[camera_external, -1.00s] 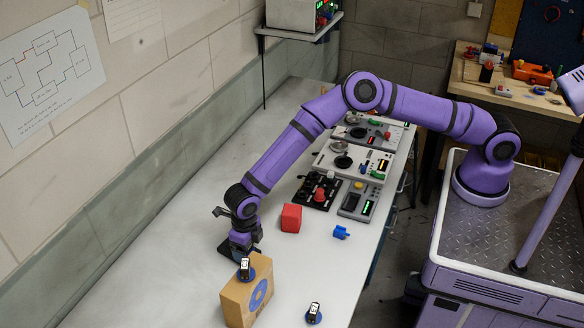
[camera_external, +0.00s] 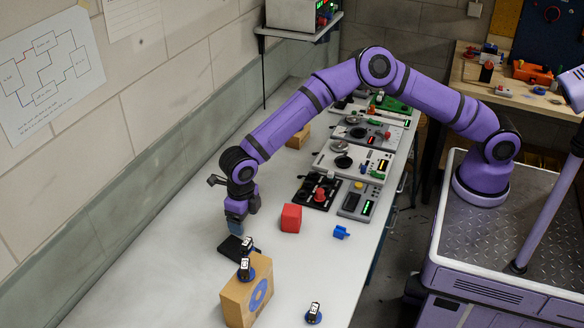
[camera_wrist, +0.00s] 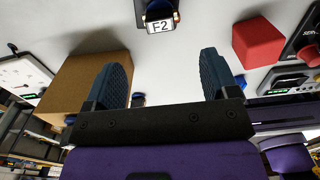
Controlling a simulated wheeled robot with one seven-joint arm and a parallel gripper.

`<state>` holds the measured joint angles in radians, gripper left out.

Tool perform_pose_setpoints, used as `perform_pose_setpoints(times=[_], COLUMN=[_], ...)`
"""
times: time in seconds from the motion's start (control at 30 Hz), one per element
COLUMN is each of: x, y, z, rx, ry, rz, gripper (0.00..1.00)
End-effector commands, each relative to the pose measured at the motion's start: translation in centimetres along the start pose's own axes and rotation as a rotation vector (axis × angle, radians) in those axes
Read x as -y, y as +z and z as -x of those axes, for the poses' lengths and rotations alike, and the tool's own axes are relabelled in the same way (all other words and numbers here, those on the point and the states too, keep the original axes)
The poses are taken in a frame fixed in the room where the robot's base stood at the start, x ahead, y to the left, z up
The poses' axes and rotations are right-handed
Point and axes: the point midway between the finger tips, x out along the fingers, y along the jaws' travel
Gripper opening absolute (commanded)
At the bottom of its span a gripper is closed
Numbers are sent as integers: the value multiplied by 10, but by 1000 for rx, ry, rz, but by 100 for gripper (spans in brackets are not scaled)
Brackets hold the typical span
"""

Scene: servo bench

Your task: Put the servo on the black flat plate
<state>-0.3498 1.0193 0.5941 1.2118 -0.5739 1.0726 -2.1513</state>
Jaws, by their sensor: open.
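My gripper (camera_external: 236,230) is open and empty, just above the black flat plate (camera_external: 230,248); its spread fingers show in the wrist view (camera_wrist: 165,75). A small dark servo with a white label (camera_external: 247,243) stands upright at the right side of the plate, clear of the fingers. A labelled servo, seemingly this one, shows at the top of the wrist view (camera_wrist: 160,22). Whether its whole base lies on the plate is hard to tell. A third servo (camera_external: 313,313) stands on the bench.
A red block (camera_external: 291,218) and a blue part (camera_external: 341,232) lie right of my gripper. Control panels (camera_external: 340,165) line the bench's right edge further back. A wooden block (camera_external: 299,137) sits behind my arm. The bench left of the plate is clear.

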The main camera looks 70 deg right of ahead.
Motion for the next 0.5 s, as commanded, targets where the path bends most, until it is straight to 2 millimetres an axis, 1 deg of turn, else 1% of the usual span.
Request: perform_pose_setpoints(times=[0.1,0.37,0.43,0.5], x=[0,1,4,12], y=[0,0,0,0], z=[5,8,14,28], rx=[0,1,6,19], ry=[-1,-1,-2,-4], rz=[0,-3,-19,-59], gripper=[80,80,80,80])
